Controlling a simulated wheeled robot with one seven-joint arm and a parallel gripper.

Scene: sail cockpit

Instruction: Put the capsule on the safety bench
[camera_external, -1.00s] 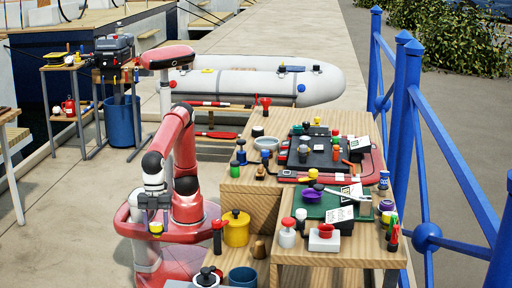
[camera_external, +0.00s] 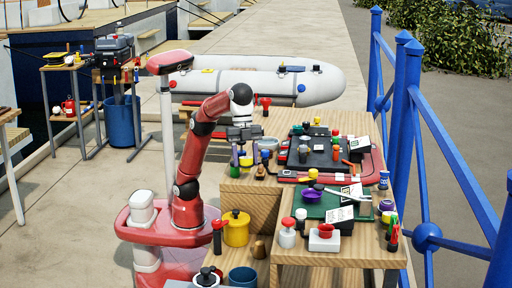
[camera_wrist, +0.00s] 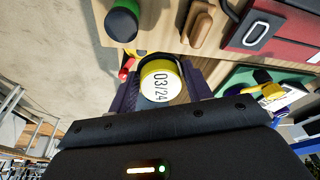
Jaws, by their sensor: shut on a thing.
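The capsule (camera_wrist: 158,84) is a short yellow-rimmed cylinder with a white face marked 03/24. My gripper (camera_wrist: 163,88) is shut on it, with one dark finger on each side. In the outside view my gripper (camera_external: 245,154) points down over the left rear part of the wooden bench (camera_external: 252,188), with the yellow capsule (camera_external: 246,161) between its fingertips. I cannot tell whether the capsule touches the wood. Several wooden levels stand together, and no label shows which is the safety bench.
A grey bowl (camera_external: 266,143), a brown wooden piece (camera_external: 261,173) and a blue-topped item (camera_external: 265,157) are close by. A red-edged black case (camera_external: 340,163) lies to the right. The level is crowded.

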